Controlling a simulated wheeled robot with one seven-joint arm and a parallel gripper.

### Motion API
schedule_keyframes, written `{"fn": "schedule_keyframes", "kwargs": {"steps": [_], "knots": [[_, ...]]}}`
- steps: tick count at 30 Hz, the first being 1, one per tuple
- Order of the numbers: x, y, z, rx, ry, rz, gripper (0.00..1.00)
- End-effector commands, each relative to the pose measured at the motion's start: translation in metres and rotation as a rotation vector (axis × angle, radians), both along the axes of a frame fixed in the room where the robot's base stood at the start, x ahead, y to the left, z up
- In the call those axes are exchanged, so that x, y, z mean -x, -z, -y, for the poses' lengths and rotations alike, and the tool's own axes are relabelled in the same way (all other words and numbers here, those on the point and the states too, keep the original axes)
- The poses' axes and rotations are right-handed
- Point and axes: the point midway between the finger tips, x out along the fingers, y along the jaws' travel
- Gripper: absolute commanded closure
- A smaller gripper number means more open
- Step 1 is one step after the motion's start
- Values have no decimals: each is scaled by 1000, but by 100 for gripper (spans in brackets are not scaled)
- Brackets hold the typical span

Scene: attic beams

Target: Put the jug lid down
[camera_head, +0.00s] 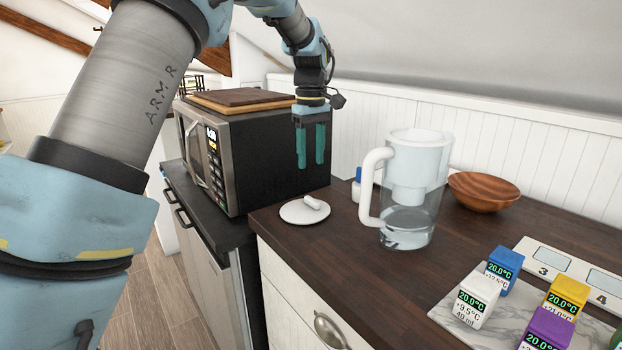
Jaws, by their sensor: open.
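The white round jug lid (298,212) with a small bar handle lies flat on the dark wooden counter, near its left end. My gripper (311,165) hangs above and slightly behind it, fingers pointing down. Its two teal fingers are apart with nothing between them, and a gap shows between the fingertips and the lid. The clear jug (405,222) with a white handle and a white inner funnel stands upright to the right, without a lid on top, with a little clear liquid low inside.
A microwave (268,160) with wooden boards (240,98) on top stands left of my gripper. A wooden bowl (483,190) sits right of the jug. Several coloured display cubes, including a blue one (503,268), stand on a marble slab (455,318) at front right. A numbered panel (570,268) lies behind them.

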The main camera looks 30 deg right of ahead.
Motion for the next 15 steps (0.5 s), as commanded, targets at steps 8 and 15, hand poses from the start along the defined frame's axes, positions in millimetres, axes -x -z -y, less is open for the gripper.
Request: {"fn": "schedule_keyframes", "kwargs": {"steps": [8,15], "knots": [[0,-19,0,0,0,0,49],[-8,-14,-26,4,3,1,49]]}}
